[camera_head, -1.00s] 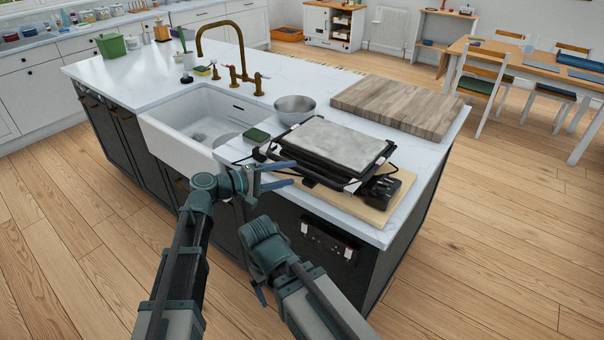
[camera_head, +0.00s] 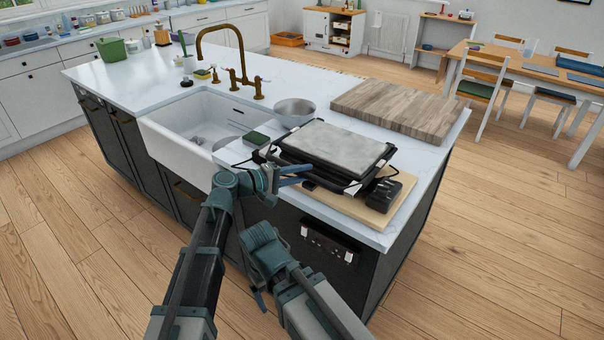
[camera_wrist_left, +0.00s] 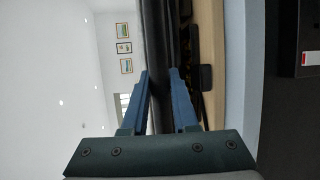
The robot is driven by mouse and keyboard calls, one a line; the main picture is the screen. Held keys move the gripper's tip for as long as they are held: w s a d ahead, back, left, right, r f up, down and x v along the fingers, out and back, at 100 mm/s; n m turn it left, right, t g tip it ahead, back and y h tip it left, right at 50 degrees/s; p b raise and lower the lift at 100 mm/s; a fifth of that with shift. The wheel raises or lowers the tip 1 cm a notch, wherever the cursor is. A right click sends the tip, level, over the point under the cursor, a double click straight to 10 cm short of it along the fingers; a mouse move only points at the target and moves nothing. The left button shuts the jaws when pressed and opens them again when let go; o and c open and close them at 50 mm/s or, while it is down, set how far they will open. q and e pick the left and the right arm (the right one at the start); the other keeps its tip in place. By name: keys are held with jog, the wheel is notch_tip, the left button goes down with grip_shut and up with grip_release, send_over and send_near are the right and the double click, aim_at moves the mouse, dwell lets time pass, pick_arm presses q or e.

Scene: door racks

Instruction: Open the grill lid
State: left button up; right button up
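The grill (camera_head: 334,150) stands on a wooden board near the front right of the island. Its grey-topped lid (camera_head: 338,144) looks shut, lying flat. My left gripper (camera_head: 304,175) is at the grill's front edge. In the left wrist view its two blue fingers (camera_wrist_left: 159,78) are apart, with a dark bar (camera_wrist_left: 158,30) of the grill passing between or just beyond them. Contact with the bar cannot be told. My right gripper (camera_head: 262,298) hangs low in front of the island cabinet, apart from the grill; its fingers are mostly hidden.
A wooden board (camera_head: 380,205) under the grill holds a black object (camera_head: 385,190) at its right. A metal bowl (camera_head: 294,112) and a large cutting board (camera_head: 398,108) lie behind. A sink (camera_head: 205,125) and green sponge (camera_head: 256,139) are left.

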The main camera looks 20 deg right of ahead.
pick_arm(q)
grip_shut()
dwell(0.9)
